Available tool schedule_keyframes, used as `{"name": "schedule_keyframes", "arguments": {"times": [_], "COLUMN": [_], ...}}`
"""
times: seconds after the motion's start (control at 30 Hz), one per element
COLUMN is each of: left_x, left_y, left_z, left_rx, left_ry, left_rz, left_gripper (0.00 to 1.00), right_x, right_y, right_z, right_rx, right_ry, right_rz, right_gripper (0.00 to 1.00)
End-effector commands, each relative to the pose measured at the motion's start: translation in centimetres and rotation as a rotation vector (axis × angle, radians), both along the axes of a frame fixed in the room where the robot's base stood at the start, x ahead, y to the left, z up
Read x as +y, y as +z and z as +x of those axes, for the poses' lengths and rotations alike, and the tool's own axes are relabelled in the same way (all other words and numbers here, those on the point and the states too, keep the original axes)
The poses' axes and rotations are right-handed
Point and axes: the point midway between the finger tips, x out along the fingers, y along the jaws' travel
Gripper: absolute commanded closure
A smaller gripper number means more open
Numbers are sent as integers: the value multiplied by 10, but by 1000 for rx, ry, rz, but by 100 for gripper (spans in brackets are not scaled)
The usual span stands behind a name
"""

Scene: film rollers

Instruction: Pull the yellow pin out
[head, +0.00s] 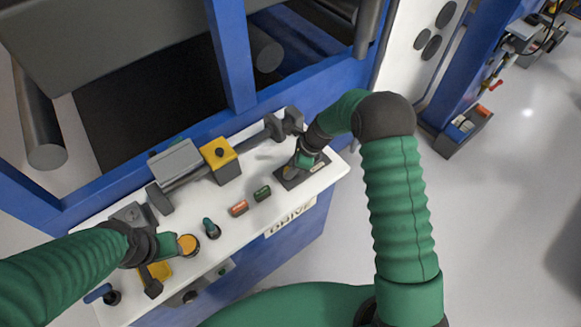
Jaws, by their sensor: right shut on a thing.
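A yellow block (219,152) with a small dark knob on top sits on a grey shaft assembly on the white panel. I cannot tell whether it is the yellow pin. My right gripper (298,167) is to the right of it, low over a dark plate (289,183), and is shut on a small part there. The gripper mostly hides this part; a small yellowish bit shows beside the fingers. My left gripper (152,281) is at the panel's left end, near a yellow piece (160,270). Its fingers are too unclear to tell whether they are open.
A round yellow-orange button (188,244), a green knob (211,228), an orange-red switch (238,208) and a dark green switch (262,193) stand on the white panel (270,216). Blue frame bars (231,55) rise behind it. Open floor lies to the right.

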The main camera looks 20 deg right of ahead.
Motion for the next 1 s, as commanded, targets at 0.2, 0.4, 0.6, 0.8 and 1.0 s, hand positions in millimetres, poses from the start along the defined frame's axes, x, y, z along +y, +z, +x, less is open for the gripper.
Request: {"name": "schedule_keyframes", "arguments": {"times": [0.2, 0.4, 0.6, 0.8, 1.0], "left_x": [0, 0, 0, 0, 0], "left_y": [0, 0, 0, 0, 3], "left_z": [0, 0, 0, 0, 0], "left_rx": [0, 0, 0, 0, 0], "left_ry": [-1, 0, 0, 0, 0], "left_rz": [0, 0, 0, 0, 0], "left_gripper": [64, 64, 64, 64, 64], "right_x": [7, 8, 9, 9, 9], "right_y": [3, 4, 4, 4, 7], "right_z": [3, 4, 4, 5, 5], "right_rx": [-8, -10, -11, -11, -12], "right_ry": [3, 3, 4, 4, 3], "right_rz": [7, 6, 7, 8, 8], "right_gripper": [100, 100, 100, 100, 100]}}
